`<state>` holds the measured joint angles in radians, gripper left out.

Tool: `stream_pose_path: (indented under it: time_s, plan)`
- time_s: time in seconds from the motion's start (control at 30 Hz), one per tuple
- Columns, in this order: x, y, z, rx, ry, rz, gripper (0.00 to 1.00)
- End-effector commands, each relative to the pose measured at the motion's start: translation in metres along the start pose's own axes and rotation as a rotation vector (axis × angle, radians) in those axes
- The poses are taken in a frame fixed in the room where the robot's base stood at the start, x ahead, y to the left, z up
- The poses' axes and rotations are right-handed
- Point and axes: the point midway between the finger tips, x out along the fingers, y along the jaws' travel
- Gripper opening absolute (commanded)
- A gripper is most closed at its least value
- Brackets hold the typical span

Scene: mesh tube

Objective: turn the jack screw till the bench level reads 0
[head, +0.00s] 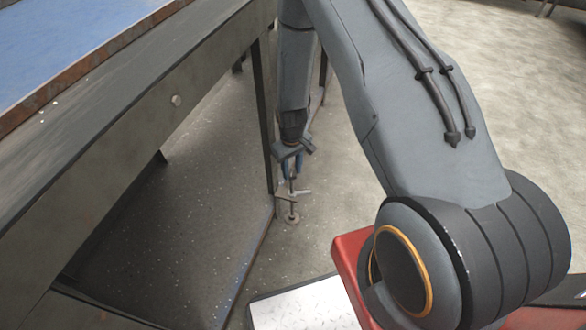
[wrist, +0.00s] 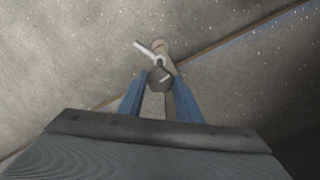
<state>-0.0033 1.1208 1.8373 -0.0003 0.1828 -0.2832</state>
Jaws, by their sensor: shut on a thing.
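The jack screw (head: 292,190) stands upright by the bench's leg at the near corner, with a crossbar handle and a round foot (head: 291,218) on the floor. My gripper (head: 291,168) points down over its upper part. In the wrist view, my gripper's blue fingers (wrist: 159,88) are on either side of the jack screw's dark head (wrist: 160,78), shut on it. The pale handle (wrist: 150,47) sticks out beyond the fingertips to the upper left. The bench (head: 120,125) fills the left of the head view. I cannot make out a level or its reading.
The bench has a blue top (head: 70,35) with a rusty edge and a small round knob (head: 176,100) on its side.

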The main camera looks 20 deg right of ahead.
Motion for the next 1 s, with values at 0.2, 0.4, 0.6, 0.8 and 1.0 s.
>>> stream_pose_path:
  time_s: [0.2,0.4,0.6,0.8,1.0]
  plan:
    - [0.0001,-0.0016,0.0016,0.072,-0.004,-0.001,0.09]
    - [0.0003,-0.0015,0.0017,0.093,-0.004,-0.001,0.09]
    - [0.0004,-0.0014,0.0017,0.094,-0.005,-0.001,0.09]
    - [0.0004,-0.0012,0.0017,0.094,-0.004,-0.001,0.45]
    - [0.0002,0.001,0.0014,0.096,-0.002,-0.001,0.5]
